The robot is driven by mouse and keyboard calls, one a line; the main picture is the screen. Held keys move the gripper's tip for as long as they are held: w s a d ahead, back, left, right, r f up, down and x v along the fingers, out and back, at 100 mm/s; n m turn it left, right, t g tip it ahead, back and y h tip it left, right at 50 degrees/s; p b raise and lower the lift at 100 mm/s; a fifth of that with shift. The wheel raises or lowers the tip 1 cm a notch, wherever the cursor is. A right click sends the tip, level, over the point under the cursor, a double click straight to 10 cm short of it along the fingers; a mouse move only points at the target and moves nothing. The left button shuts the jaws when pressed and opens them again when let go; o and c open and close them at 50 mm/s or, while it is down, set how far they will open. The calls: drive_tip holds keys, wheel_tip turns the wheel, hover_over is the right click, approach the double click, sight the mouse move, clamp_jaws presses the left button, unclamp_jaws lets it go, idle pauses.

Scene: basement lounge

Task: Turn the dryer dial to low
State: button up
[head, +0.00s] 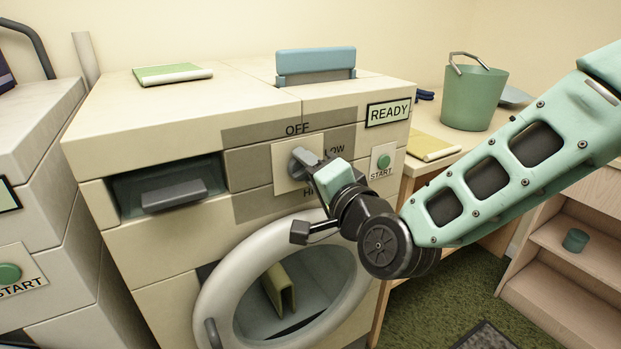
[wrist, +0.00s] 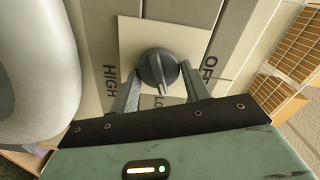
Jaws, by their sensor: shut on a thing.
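The dryer dial is a round grey knob (head: 298,163) on a pale square plate on the dryer's front panel, with OFF above it, LOW at its right and the HIGH label below partly hidden by my gripper. In the wrist view the dial (wrist: 158,67) sits between the two grey fingers of my gripper (wrist: 160,85), which is shut on it. A ridge on the dial seems to run toward the partly hidden LOW label, but its exact setting is hard to tell. My gripper (head: 309,163) also shows in the head view, reaching the dial from the right.
The dryer's round door (head: 212,290) is just below the dial. A START button (head: 383,161) and READY sign (head: 388,113) are to the right. A green bucket (head: 474,97) stands on the side counter. Another machine (head: 35,225) is at left.

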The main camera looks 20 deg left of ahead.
drive_tip(key=shift+f+m+b, duration=0.15)
drive_tip(key=shift+m+b, duration=0.2)
drive_tip(key=shift+m, duration=0.65)
drive_tip(key=o, duration=1)
drive_tip(key=shift+c, duration=0.2)
drive_tip(key=shift+d, duration=0.1)
